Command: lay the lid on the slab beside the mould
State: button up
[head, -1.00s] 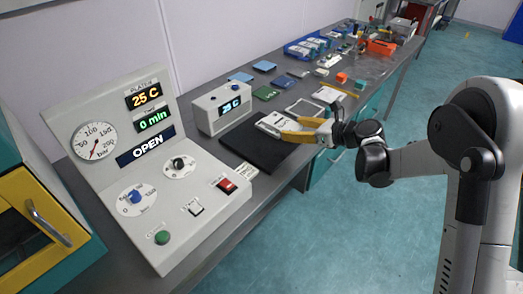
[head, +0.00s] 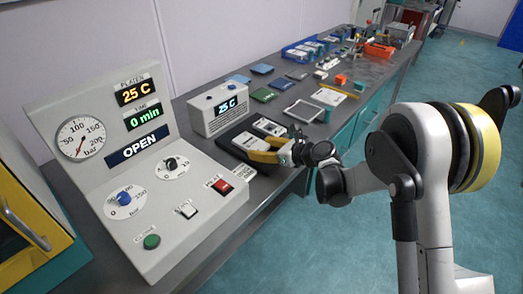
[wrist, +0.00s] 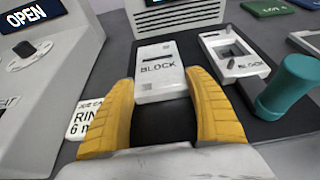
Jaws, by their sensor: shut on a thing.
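The lid (wrist: 158,72) is a white plate marked BLOCK; it also shows in the head view (head: 249,140). My gripper (wrist: 160,84) is shut on its near end, one yellow finger at each side; the gripper also shows in the head view (head: 267,149). The mould (wrist: 234,55) is a white block with a dark cavity, right of the lid and apart from it, on the dark slab (wrist: 160,125). The mould also shows in the head view (head: 269,126). The lid is over the slab's left part, low; I cannot tell whether it touches.
A grey display box (head: 218,109) reading 25 C stands behind the slab. The press control panel (head: 140,170) is at left, with a small printed card (wrist: 84,119) beside the slab. A teal cylinder (wrist: 290,85) stands right of the mould. A white frame (head: 303,110) lies farther along the bench.

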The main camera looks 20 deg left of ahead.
jog(key=shift+r, duration=0.1)
jog(key=o, duration=1.4)
jog(key=shift+f, duration=0.2)
